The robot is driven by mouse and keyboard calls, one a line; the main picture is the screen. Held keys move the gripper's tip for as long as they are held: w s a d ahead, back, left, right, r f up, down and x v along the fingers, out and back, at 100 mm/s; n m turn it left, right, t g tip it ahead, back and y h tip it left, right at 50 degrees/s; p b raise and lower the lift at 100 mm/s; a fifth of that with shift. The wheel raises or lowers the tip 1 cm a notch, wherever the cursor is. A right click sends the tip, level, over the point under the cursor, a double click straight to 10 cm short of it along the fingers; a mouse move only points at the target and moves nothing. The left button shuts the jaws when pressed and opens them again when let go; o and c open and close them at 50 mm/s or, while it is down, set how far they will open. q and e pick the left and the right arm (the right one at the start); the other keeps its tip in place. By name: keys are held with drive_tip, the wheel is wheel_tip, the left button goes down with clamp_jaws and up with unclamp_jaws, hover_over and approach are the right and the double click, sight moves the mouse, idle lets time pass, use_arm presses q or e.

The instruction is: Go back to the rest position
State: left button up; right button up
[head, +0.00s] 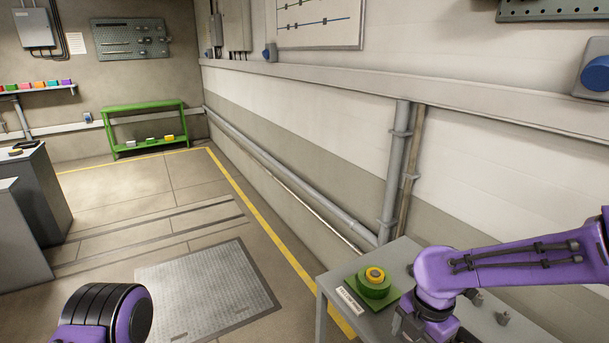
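Of my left arm only a rounded purple and black link shows at the bottom left; its gripper is out of frame. My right arm comes in from the right edge over a grey table (331,288) and bends down at a purple joint; its lower part runs off the bottom edge and I see no fingertips. A green round piece with a yellow ring (375,275) on top sits on a green base on this table, left of my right arm and apart from it. A white label (349,300) lies in front of it.
Small grey parts (502,318) stand on the table right of my arm. Grey cabinets (40,190) stand at the left. A green shelf bench (145,128) is at the far wall. The floor between, with a metal plate (208,285), is clear. Pipes (395,170) run along the right wall.

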drive_tip(key=s+a+f+m+t+y+b, duration=0.15)
drive_tip(key=s+f+m, duration=0.25)
drive_tip(key=f+m, duration=0.6)
drive_tip(key=s+a+f+m+g+y+b, duration=0.1)
drive_tip(key=s+f+m+b, duration=0.3)
drive_tip(key=f, duration=1)
drive_tip(key=s+d+f+m+t+h+b, duration=0.1)
drive_tip(key=s+d+f+m+h, duration=0.2)
drive_tip(key=s+d+f+m, duration=0.2)
drive_tip(key=s+d+f+m+t+h+b, duration=0.1)
drive_tip(key=s+d+f+m+h+b, duration=0.1)
drive_tip(key=s+d+f+m, duration=0.4)
drive_tip(key=s+m+h, duration=0.1)
drive_tip(key=s+m, duration=0.3)
drive_tip(key=m, duration=0.1)
drive_tip(key=shift+m+t, duration=0.3)
drive_tip(key=shift+t, duration=0.05)
